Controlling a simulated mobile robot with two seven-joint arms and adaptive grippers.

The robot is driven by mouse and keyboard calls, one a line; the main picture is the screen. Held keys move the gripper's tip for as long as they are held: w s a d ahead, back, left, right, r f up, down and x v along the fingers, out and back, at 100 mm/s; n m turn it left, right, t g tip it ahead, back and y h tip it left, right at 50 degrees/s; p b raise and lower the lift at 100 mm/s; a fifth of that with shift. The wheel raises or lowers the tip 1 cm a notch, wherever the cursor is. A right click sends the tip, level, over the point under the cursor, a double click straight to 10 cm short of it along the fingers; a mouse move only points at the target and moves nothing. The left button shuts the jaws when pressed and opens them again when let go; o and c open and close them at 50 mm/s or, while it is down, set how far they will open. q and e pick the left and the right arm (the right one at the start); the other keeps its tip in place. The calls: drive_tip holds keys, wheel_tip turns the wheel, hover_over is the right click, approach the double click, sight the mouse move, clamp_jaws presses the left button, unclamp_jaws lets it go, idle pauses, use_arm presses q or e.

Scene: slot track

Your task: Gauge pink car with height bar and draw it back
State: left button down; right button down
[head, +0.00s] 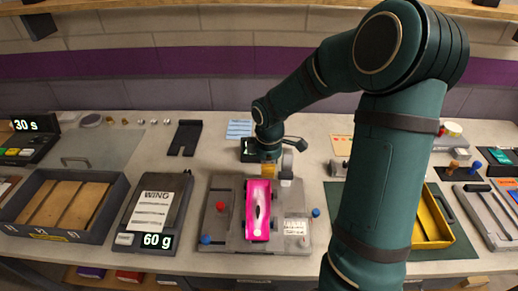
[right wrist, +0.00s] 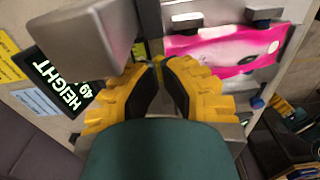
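The pink car (head: 258,212) sits lengthwise on a grey gauge plate (head: 228,225) in the head view. The car's pink body (right wrist: 225,50) also shows in the right wrist view, partly cut by grey parts. My right gripper (head: 268,172) is low over the car's far end, with yellow fingers. In the right wrist view its fingertips (right wrist: 158,64) are close together with a narrow gap; I cannot tell whether they hold anything. A grey block (right wrist: 85,40), perhaps part of the height bar, is beside the fingers. A dark HEIGHT display (right wrist: 65,82) reads 49, partly hidden. My left gripper is out of view.
A WING scale (head: 155,208) showing 60 g stands left of the gauge plate, beside a dark tray (head: 112,212). A yellow bin (head: 430,222) is at the right, behind my right arm. Blue and red knobs sit around the plate. Bare table shows at the back left.

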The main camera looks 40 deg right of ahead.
drive_tip(key=shift+r, duration=0.15)
wheel_tip(320, 180, up, 5)
drive_tip(key=p, duration=0.4)
drive_tip(key=shift+r+p, duration=0.2)
drive_tip(key=shift+p, duration=0.1)
drive_tip(key=shift+r+p, duration=1)
drive_tip(key=shift+r, duration=0.25)
drive_tip(key=shift+f, duration=0.1)
